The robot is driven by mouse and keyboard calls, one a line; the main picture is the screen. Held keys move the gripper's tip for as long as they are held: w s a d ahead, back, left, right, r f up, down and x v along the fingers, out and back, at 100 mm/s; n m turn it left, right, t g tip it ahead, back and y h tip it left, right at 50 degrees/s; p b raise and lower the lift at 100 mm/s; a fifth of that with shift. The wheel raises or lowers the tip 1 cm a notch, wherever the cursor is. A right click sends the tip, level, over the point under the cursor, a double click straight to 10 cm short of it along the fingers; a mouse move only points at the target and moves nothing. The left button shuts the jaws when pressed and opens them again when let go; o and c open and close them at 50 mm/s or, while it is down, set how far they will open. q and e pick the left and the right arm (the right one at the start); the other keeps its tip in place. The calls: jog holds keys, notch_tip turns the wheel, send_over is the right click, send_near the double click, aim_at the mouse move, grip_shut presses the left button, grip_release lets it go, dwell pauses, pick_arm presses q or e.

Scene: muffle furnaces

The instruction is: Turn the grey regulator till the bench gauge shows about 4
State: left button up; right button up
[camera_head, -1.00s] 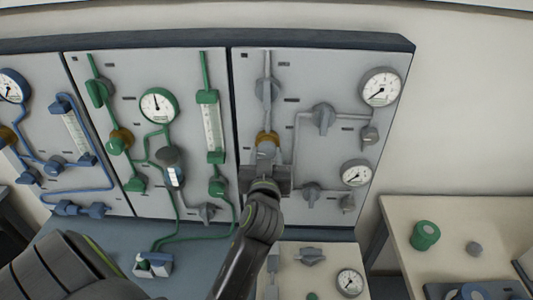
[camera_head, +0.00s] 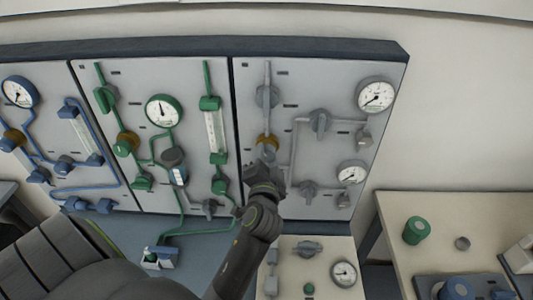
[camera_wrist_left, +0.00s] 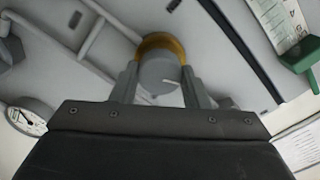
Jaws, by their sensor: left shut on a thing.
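The grey regulator (camera_head: 267,143), a knob with a brass-coloured collar, sits on the right-hand grey wall panel. My left gripper (camera_head: 266,165) is at it, partly hiding it. In the left wrist view the two fingers stand on either side of the grey knob (camera_wrist_left: 160,76), shut on it. A pale mark shows on the knob face. A round white gauge (camera_head: 344,273) sits on the low pale bench panel; its dial is too small to read surely. My right gripper is not in view.
The grey panel also carries an upper gauge (camera_head: 376,95), a lower gauge (camera_head: 351,173) and several grey valves. The green panel (camera_head: 138,85) adjoins on the left. A side table (camera_head: 400,215) at right holds a green cylinder (camera_head: 416,230).

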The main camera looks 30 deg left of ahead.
pick_arm(q)
jog(key=m+p, duration=0.2)
jog(key=m, duration=0.3)
jog(key=shift+r+m+p, duration=0.1)
jog(key=shift+m+p, duration=0.2)
jog(key=shift+p, duration=0.1)
jog(key=shift+m+p, duration=0.55)
jog(key=shift+m, duration=0.95)
jog(key=o, duration=1)
jog(key=shift+a, duration=0.1)
